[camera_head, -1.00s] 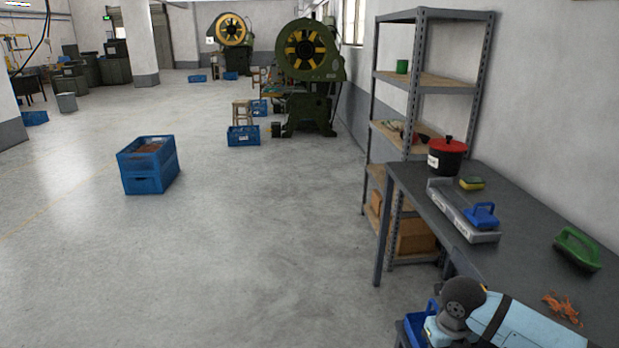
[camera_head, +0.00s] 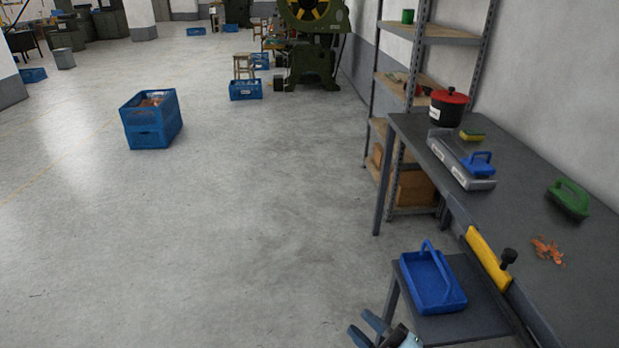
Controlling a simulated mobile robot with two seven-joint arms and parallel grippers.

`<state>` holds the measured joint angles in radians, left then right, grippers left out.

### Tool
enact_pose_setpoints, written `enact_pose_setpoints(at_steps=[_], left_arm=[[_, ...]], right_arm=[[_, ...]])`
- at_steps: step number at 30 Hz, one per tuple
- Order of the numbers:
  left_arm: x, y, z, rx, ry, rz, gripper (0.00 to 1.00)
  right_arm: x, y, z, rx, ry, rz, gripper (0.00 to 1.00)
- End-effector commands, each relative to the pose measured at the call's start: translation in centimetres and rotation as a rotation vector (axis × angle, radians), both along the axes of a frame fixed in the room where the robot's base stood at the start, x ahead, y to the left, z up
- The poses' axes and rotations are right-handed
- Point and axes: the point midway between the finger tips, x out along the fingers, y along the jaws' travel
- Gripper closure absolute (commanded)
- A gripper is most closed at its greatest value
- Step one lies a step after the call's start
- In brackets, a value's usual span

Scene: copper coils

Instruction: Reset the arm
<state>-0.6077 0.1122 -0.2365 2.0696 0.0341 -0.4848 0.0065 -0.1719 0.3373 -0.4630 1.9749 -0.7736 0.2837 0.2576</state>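My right gripper (camera_head: 366,329) shows at the bottom edge, left of the small side table. Its two blue-grey fingers stand apart with nothing between them. The rest of my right arm is mostly cut off by the lower edge. My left gripper and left arm are out of the picture.
A blue handled tray (camera_head: 432,281) sits on the low side table (camera_head: 486,329). The workbench (camera_head: 510,200) holds copper scraps (camera_head: 547,250), a green brush (camera_head: 568,199), a scale (camera_head: 462,162) and a red-lidded pot (camera_head: 448,108). Stacked blue crates (camera_head: 150,137) stand on open floor.

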Motion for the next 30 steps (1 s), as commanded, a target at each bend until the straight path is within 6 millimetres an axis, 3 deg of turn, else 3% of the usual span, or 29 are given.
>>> enact_pose_setpoints(at_steps=[3,6,9,14,15,16,23,30], left_arm=[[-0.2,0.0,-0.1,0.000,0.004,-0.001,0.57],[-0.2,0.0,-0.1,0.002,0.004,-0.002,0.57],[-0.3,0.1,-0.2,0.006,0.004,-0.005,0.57],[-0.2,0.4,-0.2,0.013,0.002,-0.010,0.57],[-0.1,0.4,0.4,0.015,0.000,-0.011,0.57],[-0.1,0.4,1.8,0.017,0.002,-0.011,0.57],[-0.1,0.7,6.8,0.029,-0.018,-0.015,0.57],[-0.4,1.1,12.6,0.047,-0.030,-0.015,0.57]], right_arm=[[-1.2,-3.8,-4.6,0.158,0.332,-0.257,0.71],[-3.4,-6.2,-8.8,0.235,0.589,-0.405,0.71],[-6.3,-7.6,-12.4,0.283,0.812,-0.499,0.71],[-11.5,-8.6,-16.9,0.338,1.121,-0.583,0.71],[-12.6,-8.7,-17.0,0.346,1.177,-0.591,0.71],[-12.1,-8.7,-15.3,0.342,1.156,-0.587,0.71],[-12.2,-9.0,-10.7,0.324,1.134,-0.589,0.71],[-12.5,-9.5,-4.7,0.307,1.112,-0.591,0.71]])
